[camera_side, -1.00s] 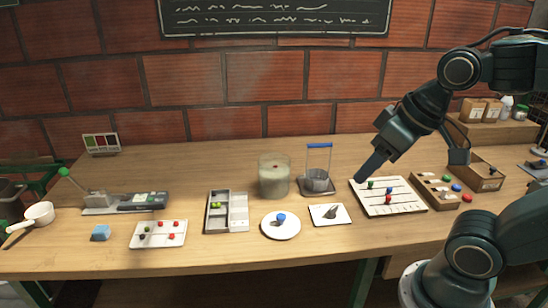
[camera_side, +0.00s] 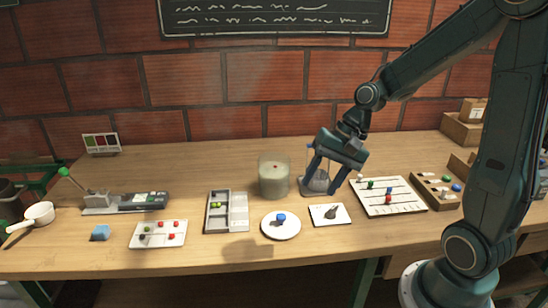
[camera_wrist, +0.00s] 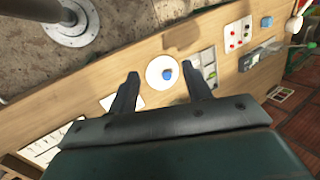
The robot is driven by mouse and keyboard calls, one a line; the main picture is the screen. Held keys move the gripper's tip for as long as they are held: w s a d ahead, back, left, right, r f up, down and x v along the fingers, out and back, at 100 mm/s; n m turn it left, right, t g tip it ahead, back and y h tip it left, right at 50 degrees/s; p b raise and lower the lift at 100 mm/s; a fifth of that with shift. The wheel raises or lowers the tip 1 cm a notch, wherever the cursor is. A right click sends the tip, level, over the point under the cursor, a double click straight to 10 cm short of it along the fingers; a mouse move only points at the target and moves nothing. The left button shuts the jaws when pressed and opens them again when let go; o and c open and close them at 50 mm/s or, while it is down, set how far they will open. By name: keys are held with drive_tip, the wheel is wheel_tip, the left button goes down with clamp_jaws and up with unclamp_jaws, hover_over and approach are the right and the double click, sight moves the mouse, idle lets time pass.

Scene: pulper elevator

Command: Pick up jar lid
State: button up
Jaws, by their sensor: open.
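A round white disc with a blue knob, which looks like the jar lid (camera_side: 270,227), lies flat at the front middle of the table. In the wrist view, the jar lid (camera_wrist: 155,82) and its knob appear between my fingers. A glass jar (camera_side: 273,180) with pale greenish content stands just behind it. My gripper (camera_side: 319,188) is open and empty, pointing down above the table, up and to the right of the lid in the side view. It also shows open in the wrist view (camera_wrist: 160,72). My gripper partly hides the clear blue-handled container (camera_side: 317,184) behind it.
A grey divided tray (camera_side: 238,224) lies left of the lid. A white card with a dark piece (camera_side: 322,219) lies close on its right. A lined white board with pegs (camera_side: 405,205) is further right. The table's front strip is clear.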

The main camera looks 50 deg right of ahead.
drive_tip(key=w+d+f+m+t+y, duration=0.1)
drive_tip(key=w+d+f+m+y, duration=0.25)
drive_tip(key=f+m, duration=0.35)
drive_tip(key=m+t+y, duration=0.2)
drive_tip(key=m+t, duration=0.3)
drive_tip(key=m, duration=0.3)
approach(281, 216)
drive_tip(key=shift+s+d+r, duration=0.4)
drive_tip(key=shift+s+r, duration=0.05)
drive_tip(key=shift+s, duration=0.15)
drive_tip(key=shift+s+d+r, duration=0.4)
drive_tip(key=shift+s+r, duration=0.05)
drive_tip(key=shift+s, duration=0.2)
drive_tip(key=shift+d+f+m+t, duration=0.3)
drive_tip(key=shift+d+f+m, duration=0.2)
drive_tip(key=shift+m, duration=0.5)
drive_tip(key=shift+a, duration=0.1)
drive_tip(key=shift+x, duration=4.25)
drive_tip(key=shift+f, duration=0.1)
drive_tip(key=shift+x, duration=2.6)
drive_tip(key=shift+s, duration=0.1)
drive_tip(key=shift+c, duration=0.4)
drive_tip(key=c, duration=0.9)
